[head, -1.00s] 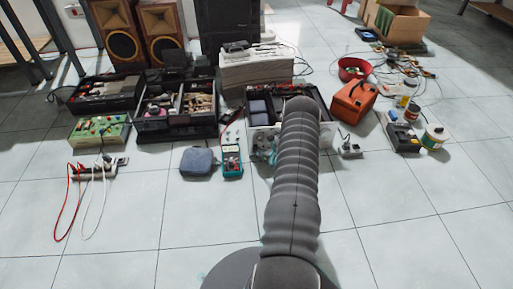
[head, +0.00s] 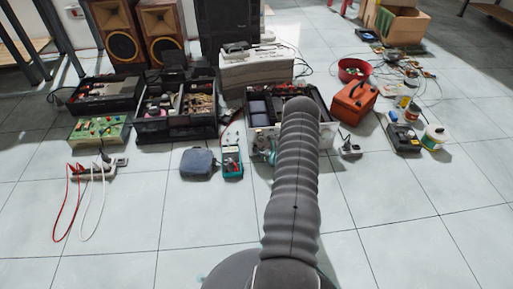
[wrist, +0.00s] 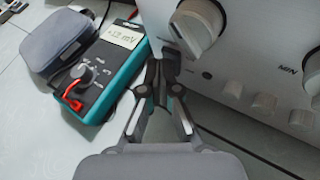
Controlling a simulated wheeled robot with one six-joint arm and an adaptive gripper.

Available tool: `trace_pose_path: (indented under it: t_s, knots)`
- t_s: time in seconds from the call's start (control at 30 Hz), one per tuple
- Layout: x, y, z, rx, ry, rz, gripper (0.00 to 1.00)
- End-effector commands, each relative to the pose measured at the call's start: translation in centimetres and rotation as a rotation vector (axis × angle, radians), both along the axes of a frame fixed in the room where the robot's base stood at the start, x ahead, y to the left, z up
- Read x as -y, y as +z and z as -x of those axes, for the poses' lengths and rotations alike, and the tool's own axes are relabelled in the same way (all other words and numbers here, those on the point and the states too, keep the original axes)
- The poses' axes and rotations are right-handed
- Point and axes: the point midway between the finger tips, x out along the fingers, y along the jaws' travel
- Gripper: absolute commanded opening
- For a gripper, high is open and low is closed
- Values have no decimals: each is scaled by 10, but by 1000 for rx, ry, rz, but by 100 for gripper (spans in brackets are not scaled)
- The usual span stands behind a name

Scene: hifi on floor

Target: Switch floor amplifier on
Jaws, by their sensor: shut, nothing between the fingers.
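The floor amplifier shows in the wrist view as a pale front panel (wrist: 262,50) at the upper right. It has a large round knob (wrist: 197,25), a second knob at the right edge by the label "MIN", a small dark round hole (wrist: 207,75) and a row of pale buttons (wrist: 264,103). I cannot tell which control is the power switch. My gripper (wrist: 166,68) is shut and empty, its tips close to the panel's lower left part, below the large knob. Contact is unclear. In the head view my arm hides much of the amplifier (head: 327,133).
A teal multimeter (wrist: 100,75) lies just left of my gripper, beside a grey-blue pouch (wrist: 68,38). In the head view, an orange box (head: 353,103) stands right of the amplifier and black toolboxes (head: 150,128) stand left.

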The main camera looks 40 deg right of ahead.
Motion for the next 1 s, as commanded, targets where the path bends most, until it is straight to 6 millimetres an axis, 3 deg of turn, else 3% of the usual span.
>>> trace_pose_path:
  t_s: [1.0]
  knots:
    - [-8, -2, 14, 0, 0, -1, 0]
